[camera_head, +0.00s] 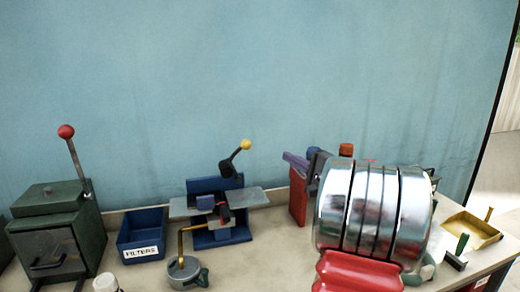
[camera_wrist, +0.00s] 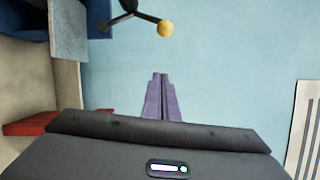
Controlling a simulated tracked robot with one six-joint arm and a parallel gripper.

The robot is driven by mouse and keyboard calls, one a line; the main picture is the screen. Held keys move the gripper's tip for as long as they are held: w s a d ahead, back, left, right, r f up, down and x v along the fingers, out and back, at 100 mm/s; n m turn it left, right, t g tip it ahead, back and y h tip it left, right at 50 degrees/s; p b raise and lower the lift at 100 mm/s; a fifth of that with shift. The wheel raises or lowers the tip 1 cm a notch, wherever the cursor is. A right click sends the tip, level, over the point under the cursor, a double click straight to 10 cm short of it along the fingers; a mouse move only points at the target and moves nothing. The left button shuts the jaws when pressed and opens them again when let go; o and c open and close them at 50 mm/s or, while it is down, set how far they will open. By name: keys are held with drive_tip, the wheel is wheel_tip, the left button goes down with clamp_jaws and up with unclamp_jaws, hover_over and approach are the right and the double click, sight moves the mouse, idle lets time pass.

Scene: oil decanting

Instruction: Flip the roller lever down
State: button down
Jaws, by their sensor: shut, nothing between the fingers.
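A black lever (camera_head: 235,160) with a yellow ball knob (camera_head: 246,144) stands raised, tilted up to the right, on the blue stand with grey side plates (camera_head: 206,187). The knob also shows in the wrist view (camera_wrist: 165,28), with the black lever arm (camera_wrist: 128,13) beside it. Another lever with a red ball (camera_head: 66,131) stands up from the green box (camera_head: 62,225) at the left. The pictures do not label either lever as the roller lever. My gripper (camera_head: 287,156) has purple fingers, shut and empty, right of the yellow knob and apart from it. The fingers also show in the wrist view (camera_wrist: 160,76).
A blue bin labelled FILTERS (camera_head: 141,229) sits between the green box and the blue stand. A small metal can (camera_head: 184,271) stands in front of the stand. A red object (camera_head: 298,196) stands below my gripper. A yellow tray (camera_head: 472,230) lies at right. The wall (camera_head: 260,70) is behind.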

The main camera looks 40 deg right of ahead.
sight(239, 151)
drive_tip(key=shift+w, duration=0.1)
drive_tip(key=w+a+r, duration=0.1)
drive_tip(key=w+a, duration=0.1)
drive_tip(key=w, duration=0.9)
drive_tip(key=shift+w+a, duration=0.15)
idle(0.4)
drive_tip(key=shift+r, duration=0.1)
